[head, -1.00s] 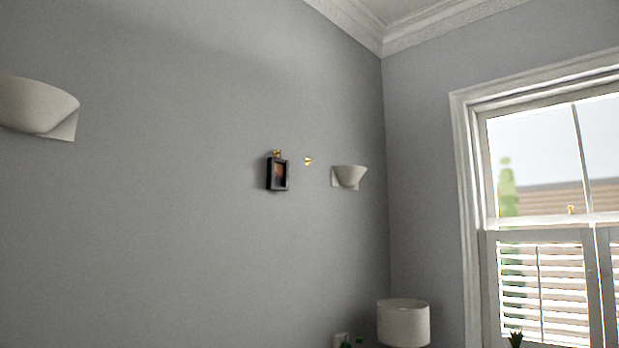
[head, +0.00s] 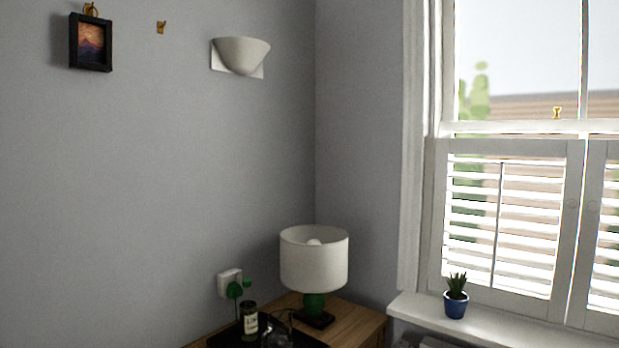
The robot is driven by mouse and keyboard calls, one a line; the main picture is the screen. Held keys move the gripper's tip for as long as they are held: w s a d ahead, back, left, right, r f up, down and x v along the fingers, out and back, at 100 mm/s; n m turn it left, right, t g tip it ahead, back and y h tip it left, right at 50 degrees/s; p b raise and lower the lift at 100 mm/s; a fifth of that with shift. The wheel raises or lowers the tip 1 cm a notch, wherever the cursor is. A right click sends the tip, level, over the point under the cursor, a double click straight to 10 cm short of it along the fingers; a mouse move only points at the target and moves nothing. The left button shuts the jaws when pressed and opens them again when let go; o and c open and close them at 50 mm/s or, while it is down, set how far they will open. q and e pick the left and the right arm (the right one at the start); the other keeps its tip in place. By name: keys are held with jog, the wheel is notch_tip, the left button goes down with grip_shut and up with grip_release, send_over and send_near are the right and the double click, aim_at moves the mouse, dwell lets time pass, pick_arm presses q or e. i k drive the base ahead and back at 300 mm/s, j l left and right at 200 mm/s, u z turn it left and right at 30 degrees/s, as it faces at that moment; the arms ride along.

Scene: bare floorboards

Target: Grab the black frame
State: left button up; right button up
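The black frame (head: 91,42) hangs on the grey wall at the upper left of the head view. It is small, with a dark border around an orange and purple mountain picture. A brass hook (head: 91,10) shows at its top. A second brass hook (head: 161,27) is on the wall to its right and holds nothing. Neither of my grippers shows in the head view.
A wooden cabinet (head: 352,317) stands in the corner with a white-shaded lamp (head: 314,262), a dark jar (head: 249,318) and other dark items. A wall sconce (head: 241,54) is above. A potted plant (head: 456,297) stands on the windowsill (head: 500,328).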

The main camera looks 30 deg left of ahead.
aim_at(90, 37)
jog(key=i+l+u, duration=0.1)
jog(key=i+u, duration=0.35)
jog(key=i+l+u, duration=0.4)
jog(key=i, duration=0.15)
jog(key=i+l+u, duration=0.3)
jog(key=i+u, duration=0.15)
